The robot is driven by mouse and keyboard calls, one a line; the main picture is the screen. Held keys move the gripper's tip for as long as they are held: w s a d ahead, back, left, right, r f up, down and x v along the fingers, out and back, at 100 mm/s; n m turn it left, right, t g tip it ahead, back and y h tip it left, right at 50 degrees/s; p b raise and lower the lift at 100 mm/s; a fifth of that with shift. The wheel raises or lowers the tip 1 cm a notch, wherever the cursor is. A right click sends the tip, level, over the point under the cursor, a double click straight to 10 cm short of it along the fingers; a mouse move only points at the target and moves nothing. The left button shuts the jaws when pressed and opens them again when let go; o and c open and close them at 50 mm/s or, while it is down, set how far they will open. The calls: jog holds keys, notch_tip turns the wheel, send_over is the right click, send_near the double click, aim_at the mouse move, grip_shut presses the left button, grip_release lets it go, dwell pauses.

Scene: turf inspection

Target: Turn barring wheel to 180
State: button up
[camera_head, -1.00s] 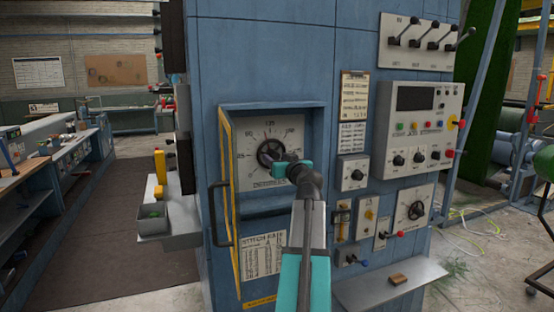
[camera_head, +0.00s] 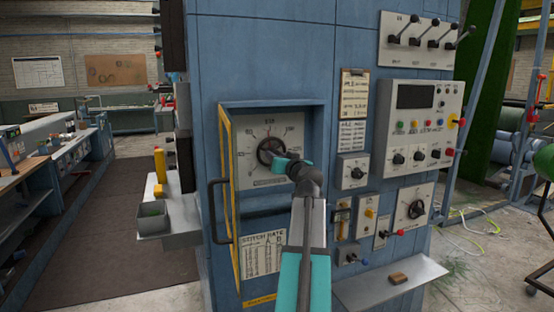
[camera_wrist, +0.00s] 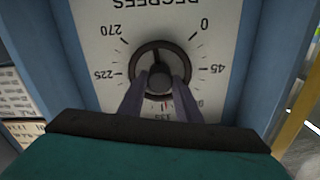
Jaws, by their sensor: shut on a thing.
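The barring wheel (camera_head: 265,149) is a dark round handwheel on a pale degree dial (camera_head: 247,177) inside a recess of the blue cabinet. In the wrist view the wheel (camera_wrist: 159,76) is seen close up, with the dial upside down. My gripper (camera_head: 279,158) reaches into the recess from the front. In the wrist view its two fingers (camera_wrist: 160,87) flank the dark central hub and are shut on the wheel. The numbers 270, 225, 0 and 45 are readable around it. The fingers and palm cover the lower dial, and I cannot tell the pointer's exact reading.
An open yellow-framed door (camera_head: 232,205) with a dark handle stands left of the recess. Control panels (camera_head: 420,125) with knobs and levers are to the right. A small shelf (camera_head: 375,292) juts out below. The aisle floor at left is clear.

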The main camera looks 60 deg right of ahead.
jog(key=m, duration=1)
jog(key=shift+p, duration=0.3)
dwell(0.4)
jog(key=o, duration=1.1)
jog(key=shift+s, duration=0.1)
jog(key=b+v, duration=0.2)
jog(key=v, duration=1.1)
jog(key=shift+s+a+b, duration=0.25)
jog(key=shift+a+b, duration=0.1)
jog(key=shift+b, duration=0.05)
